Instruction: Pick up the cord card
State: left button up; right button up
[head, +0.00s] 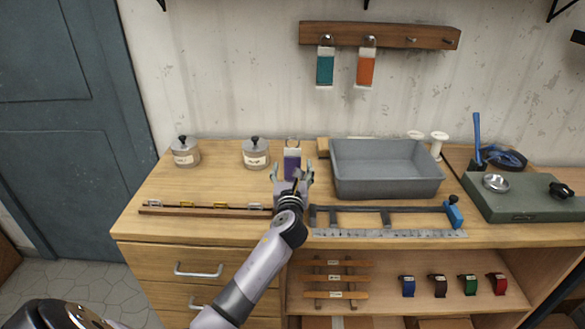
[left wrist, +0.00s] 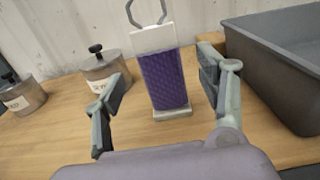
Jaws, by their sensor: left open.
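The cord card is wound in purple cord, with a white top and base and a metal loop above. It stands upright on the workbench in the head view (head: 292,163) and in the left wrist view (left wrist: 164,82). My left gripper (head: 292,175) is open just in front of it. In the left wrist view my left gripper (left wrist: 163,78) has one finger on each side of the card, with gaps on both sides. I cannot tell how far the card reaches between the fingertips. My right gripper is not in view.
A grey bin (head: 388,190) stands close right of the card, and a lidded tin (head: 256,155) close left. Another tin (head: 185,152) is farther left. Teal (head: 325,68) and orange (head: 365,69) cards hang from a wall rack. A metal ruler (head: 390,233) lies along the front edge.

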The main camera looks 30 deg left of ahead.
aim_at(292, 164)
pick_arm(q)
jog(key=x, duration=0.4)
jog(key=shift+f, duration=0.1)
jog(key=shift+w+a, duration=0.25)
jog(key=shift+w, duration=0.1)
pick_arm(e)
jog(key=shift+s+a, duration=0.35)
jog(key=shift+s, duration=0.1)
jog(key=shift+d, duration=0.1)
pick_arm(q)
jog(key=shift+c, duration=0.6)
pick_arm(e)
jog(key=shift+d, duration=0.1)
pick_arm(q)
jog(key=shift+c, duration=1.3)
jog(key=c, duration=1)
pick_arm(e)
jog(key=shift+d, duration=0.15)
